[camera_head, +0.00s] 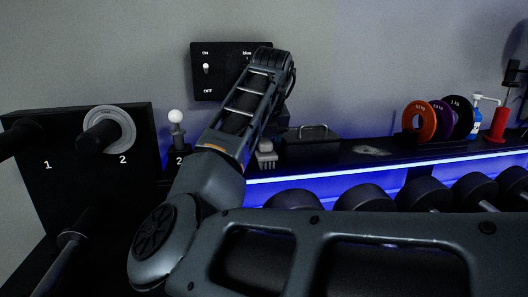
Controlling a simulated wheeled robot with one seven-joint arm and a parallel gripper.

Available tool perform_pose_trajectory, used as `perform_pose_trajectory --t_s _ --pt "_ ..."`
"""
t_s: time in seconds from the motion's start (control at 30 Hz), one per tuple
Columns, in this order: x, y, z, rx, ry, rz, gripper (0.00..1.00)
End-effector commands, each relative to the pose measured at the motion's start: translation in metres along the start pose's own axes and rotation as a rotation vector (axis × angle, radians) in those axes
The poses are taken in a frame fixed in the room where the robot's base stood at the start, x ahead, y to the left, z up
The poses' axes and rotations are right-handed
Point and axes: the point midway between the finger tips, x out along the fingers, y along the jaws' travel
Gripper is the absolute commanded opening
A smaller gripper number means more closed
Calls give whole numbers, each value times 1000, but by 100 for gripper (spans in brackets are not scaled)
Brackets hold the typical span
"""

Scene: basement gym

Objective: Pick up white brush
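A small pale block with a ribbed lower part, which looks like the white brush (266,154), shows on the dark shelf just right of my forearm. My forearm hides part of the area to its left. My arm rises from the lower right, bends at the elbow, and reaches up and away over the shelf. Its far end turns down behind the last link, above the brush. My gripper's fingertips are hidden there, so I cannot see whether they are open or touch the brush.
A dark box with a handle (312,143) stands right of the brush. Weight discs (420,121), a blue-labelled bottle (475,122) and a red item (498,122) stand farther right. A switch panel (207,82) hangs behind my arm. Dumbbells (423,193) sit below the shelf.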

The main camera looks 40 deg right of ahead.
Motion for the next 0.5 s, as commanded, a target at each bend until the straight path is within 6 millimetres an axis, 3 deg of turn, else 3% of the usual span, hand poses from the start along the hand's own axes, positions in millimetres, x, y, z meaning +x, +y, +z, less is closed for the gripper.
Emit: perform_pose_trajectory --t_s 0.23,0.5 --pt "-1 0 0 0 -1 0 19" --pt "-2 0 0 0 -1 0 19"
